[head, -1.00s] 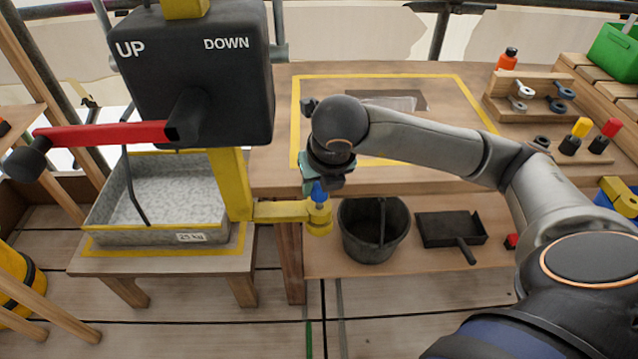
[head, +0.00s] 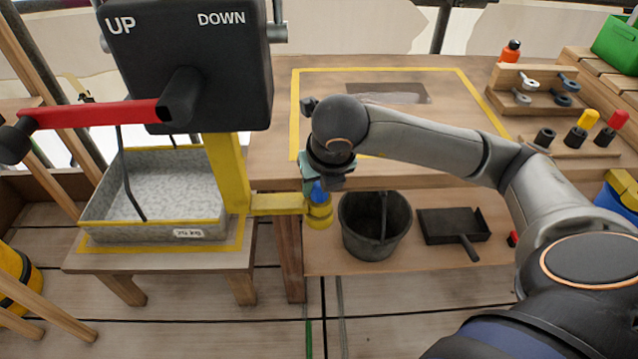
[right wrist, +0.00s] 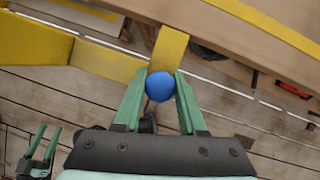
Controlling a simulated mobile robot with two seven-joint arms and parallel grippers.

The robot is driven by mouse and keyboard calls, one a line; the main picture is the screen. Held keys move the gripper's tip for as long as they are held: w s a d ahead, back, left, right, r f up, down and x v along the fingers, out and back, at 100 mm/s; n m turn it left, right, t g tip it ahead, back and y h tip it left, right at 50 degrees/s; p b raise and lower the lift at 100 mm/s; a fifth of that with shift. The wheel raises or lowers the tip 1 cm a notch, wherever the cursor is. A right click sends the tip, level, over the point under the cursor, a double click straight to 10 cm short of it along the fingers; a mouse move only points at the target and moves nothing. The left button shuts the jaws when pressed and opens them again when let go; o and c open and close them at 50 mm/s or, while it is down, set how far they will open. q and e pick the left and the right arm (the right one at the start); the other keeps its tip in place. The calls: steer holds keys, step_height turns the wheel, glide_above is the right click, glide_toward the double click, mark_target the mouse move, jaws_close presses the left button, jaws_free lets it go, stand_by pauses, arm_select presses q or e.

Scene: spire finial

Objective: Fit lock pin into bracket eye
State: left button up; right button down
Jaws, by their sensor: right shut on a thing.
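The lock pin has a round blue head (head: 318,192), which also shows in the right wrist view (right wrist: 159,87). My right gripper (head: 316,184) is shut on it, with green fingers on both sides of the head (right wrist: 158,90). The bracket eye (head: 320,213) is a yellow ring at the end of a yellow arm (head: 275,204). The blue head sits right over the eye; the shank is hidden, so I cannot tell how deep it is. In the right wrist view my left gripper (right wrist: 40,145) hangs at lower left, its fingers apart and empty.
A black winch box (head: 190,70) with a red crank (head: 90,115) stands left, above a grey tray (head: 95,222). A black bucket (head: 358,240) and dustpan (head: 450,228) lie right of the eye. The workbench (head: 460,150) is behind my right gripper.

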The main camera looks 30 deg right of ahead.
steer(key=shift+c, duration=2)
jaws_free()
steer(key=shift+f, duration=0.1)
steer(key=p+v, duration=0.3)
steer(key=v, duration=0.9)
steer(key=shift+r, duration=0.3)
steer(key=shift+s, duration=0.1)
